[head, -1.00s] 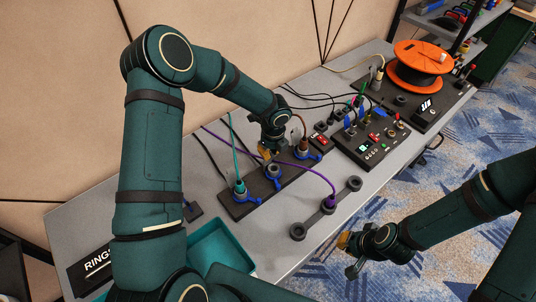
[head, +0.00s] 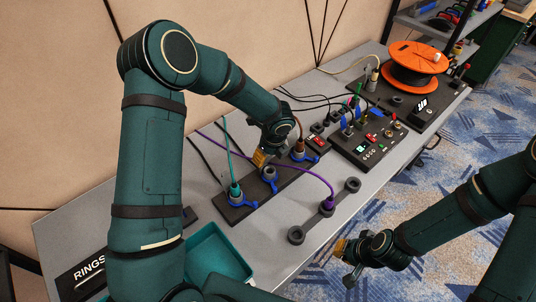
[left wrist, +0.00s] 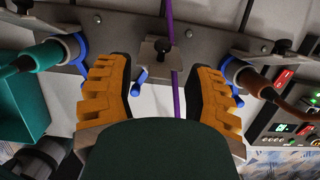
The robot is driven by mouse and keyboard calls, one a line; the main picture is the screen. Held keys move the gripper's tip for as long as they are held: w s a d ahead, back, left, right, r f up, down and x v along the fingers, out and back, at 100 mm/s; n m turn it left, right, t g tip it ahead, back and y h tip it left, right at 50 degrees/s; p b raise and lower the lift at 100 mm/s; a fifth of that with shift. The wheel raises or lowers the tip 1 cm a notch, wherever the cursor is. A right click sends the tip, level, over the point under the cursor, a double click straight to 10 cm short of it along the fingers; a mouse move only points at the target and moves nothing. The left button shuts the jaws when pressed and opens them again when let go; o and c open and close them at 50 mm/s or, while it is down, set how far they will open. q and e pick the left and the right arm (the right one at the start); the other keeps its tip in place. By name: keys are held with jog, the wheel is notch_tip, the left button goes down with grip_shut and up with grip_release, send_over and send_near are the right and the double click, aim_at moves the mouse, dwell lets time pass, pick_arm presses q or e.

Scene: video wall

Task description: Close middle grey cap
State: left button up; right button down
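A dark strip (head: 236,209) on the table holds three sockets with blue levers. The left one has a teal plug (head: 235,190), the right one a brown plug (head: 298,150); the middle socket (head: 268,174) shows no plug. My left gripper (head: 259,158) is just above and behind the middle socket. In the left wrist view its two orange fingers (left wrist: 158,92) are apart with nothing gripped. Beyond and between them is a grey flap with a dark knob, seemingly the middle grey cap (left wrist: 158,56). The palm hides the area below. My right gripper (head: 345,262) hangs off the table's front; its opening is unclear.
A purple cable (head: 290,167) crosses behind the strip to a grey bar (head: 327,209) in front. A teal tray (head: 219,252) is at front left. A control box (head: 368,140) and orange reel (head: 415,64) stand to the right. The wall is close behind.

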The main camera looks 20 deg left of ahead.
pick_arm(q)
jog(key=v, duration=1.2)
